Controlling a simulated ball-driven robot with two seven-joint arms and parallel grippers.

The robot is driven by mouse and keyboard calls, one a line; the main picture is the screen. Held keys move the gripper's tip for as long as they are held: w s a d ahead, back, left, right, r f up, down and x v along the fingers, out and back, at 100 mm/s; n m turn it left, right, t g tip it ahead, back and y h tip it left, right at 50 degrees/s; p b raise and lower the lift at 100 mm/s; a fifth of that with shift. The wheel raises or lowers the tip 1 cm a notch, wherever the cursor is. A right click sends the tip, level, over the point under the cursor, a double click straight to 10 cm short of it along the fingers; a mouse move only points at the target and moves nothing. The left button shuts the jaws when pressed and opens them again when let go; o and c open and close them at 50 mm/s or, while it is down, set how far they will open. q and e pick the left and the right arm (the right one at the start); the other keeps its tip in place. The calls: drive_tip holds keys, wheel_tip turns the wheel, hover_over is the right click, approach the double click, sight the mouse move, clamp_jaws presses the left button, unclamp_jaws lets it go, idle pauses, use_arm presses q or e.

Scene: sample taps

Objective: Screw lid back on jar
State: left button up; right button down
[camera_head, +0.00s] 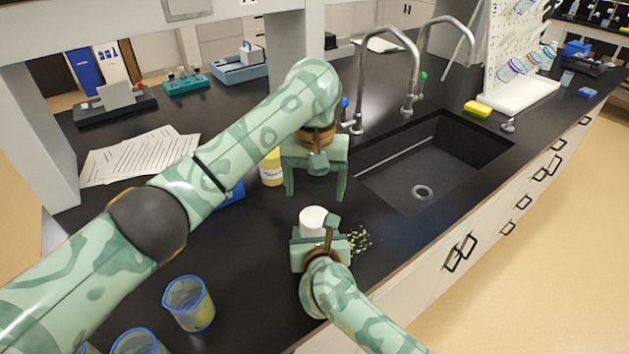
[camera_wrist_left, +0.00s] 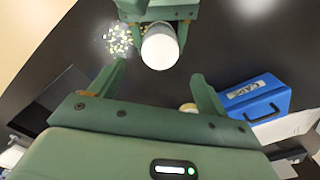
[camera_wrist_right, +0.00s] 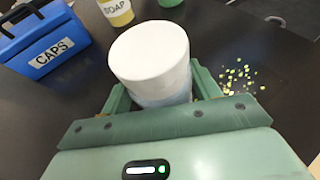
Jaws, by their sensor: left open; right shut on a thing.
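The jar (camera_wrist_right: 165,98) is between the fingers of my right gripper (camera_wrist_right: 160,92), which is shut on it. A broad white lid (camera_wrist_right: 148,50) covers its top in the right wrist view; I cannot tell whether it is screwed tight. The white top also shows in the head view (camera_head: 313,218) and in the left wrist view (camera_wrist_left: 160,50). The jar looks roughly upright, its lower part hidden by the gripper. My left gripper (camera_head: 315,192) is open and empty, pointing down, behind and apart from the jar in the head view.
A blue CAPS box (camera_wrist_right: 42,40) and a yellow soap bottle (camera_head: 271,172) stand nearby. Small yellow-green bits (camera_head: 360,240) lie beside the jar. The sink (camera_head: 430,165) and its tap (camera_head: 358,85) are to the right. Blue-rimmed beakers (camera_head: 189,302) stand at front left.

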sight(314, 216)
use_arm(q)
wheel_tip(314, 216, down, 7)
drive_tip(key=shift+f, duration=0.15)
idle(0.4)
drive_tip(key=c, duration=1)
drive_tip(key=m, duration=0.5)
drive_tip(key=shift+c, duration=0.3)
drive_tip(key=m, duration=1.2)
drive_tip(key=shift+m, duration=0.3)
drive_tip(key=m, duration=0.6)
drive_tip(key=shift+m, duration=0.3)
drive_tip(key=o, duration=1.1)
